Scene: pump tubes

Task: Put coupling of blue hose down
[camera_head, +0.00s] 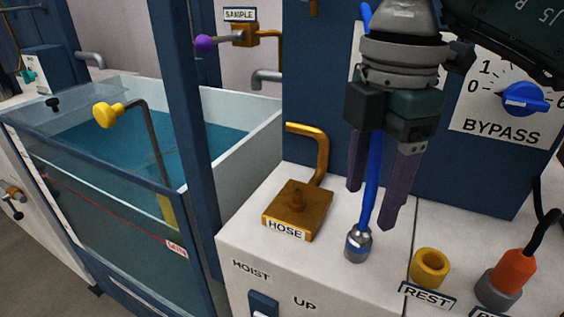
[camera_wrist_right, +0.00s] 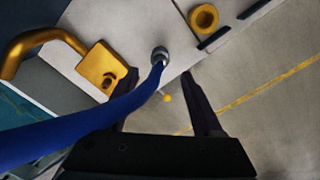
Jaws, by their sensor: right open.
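The blue hose (camera_head: 372,180) hangs down past my right gripper and ends in a silver metal coupling (camera_head: 358,244). The coupling shows on or just over the white bench top, left of the yellow REST ring (camera_head: 429,268); I cannot tell whether it touches. My right gripper (camera_head: 372,208) points down with its dark fingers apart, and the hose shows between them. In the right wrist view, the coupling (camera_wrist_right: 160,55) is beyond the open fingers (camera_wrist_right: 160,98), and the hose (camera_wrist_right: 90,130) runs off to the left. My left gripper is not in view.
An orange-brown HOSE block (camera_head: 297,208) with a bent pipe stands left of the coupling. An orange plug (camera_head: 514,270) with a black cable stands at right. A water tank (camera_head: 150,225) is at left. The blue BYPASS knob (camera_head: 525,98) is on the panel behind.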

